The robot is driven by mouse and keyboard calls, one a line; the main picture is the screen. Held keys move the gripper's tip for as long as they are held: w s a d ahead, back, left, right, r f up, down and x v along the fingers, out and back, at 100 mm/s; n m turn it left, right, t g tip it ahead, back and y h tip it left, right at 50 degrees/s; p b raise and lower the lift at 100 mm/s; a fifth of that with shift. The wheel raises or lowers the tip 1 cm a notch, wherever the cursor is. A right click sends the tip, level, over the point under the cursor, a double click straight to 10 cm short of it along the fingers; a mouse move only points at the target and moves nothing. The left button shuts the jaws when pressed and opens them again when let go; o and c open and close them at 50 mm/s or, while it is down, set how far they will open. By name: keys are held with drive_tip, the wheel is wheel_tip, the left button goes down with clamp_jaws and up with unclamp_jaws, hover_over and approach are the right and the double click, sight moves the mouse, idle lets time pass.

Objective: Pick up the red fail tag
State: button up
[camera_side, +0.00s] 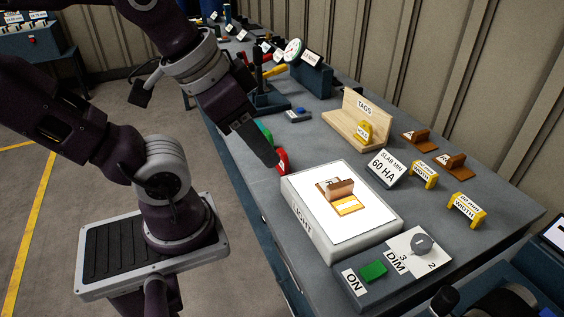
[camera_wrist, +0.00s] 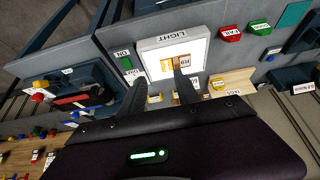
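The red fail tag (camera_side: 282,160) sits on the bench beside the far left corner of the light box, partly hidden behind my gripper (camera_side: 274,163). In the wrist view, the red tag (camera_wrist: 230,34) lies to the upper right, beyond the fingers and apart from them. A green tag (camera_wrist: 260,27) is just right of it; this green tag (camera_side: 264,131) is partly covered by my gripper in the side view. In the wrist view my gripper (camera_wrist: 160,78) has its two fingers spread, with nothing held between them.
The light box (camera_side: 304,218) carries a brown part on its lit top. A wooden tags stand (camera_side: 372,105), a slab sign (camera_side: 387,168), yellow width gauges (camera_side: 425,175) and brown blocks (camera_side: 453,163) lie to the right. A dark press (camera_side: 268,97) stands behind. A control panel (camera_side: 388,268) is in front.

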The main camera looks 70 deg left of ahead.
drive_tip(key=n+g, duration=0.6)
drive_tip(key=n, duration=1.2)
hover_over(282, 151)
wheel_tip(282, 151, down, 17)
drive_tip(key=shift+a+r, duration=0.1)
drive_tip(key=shift+a, duration=0.05)
drive_tip(key=f, duration=0.6)
drive_tip(key=shift+d+f, duration=0.2)
drive_tip(key=shift+f, duration=0.4)
clamp_jaws()
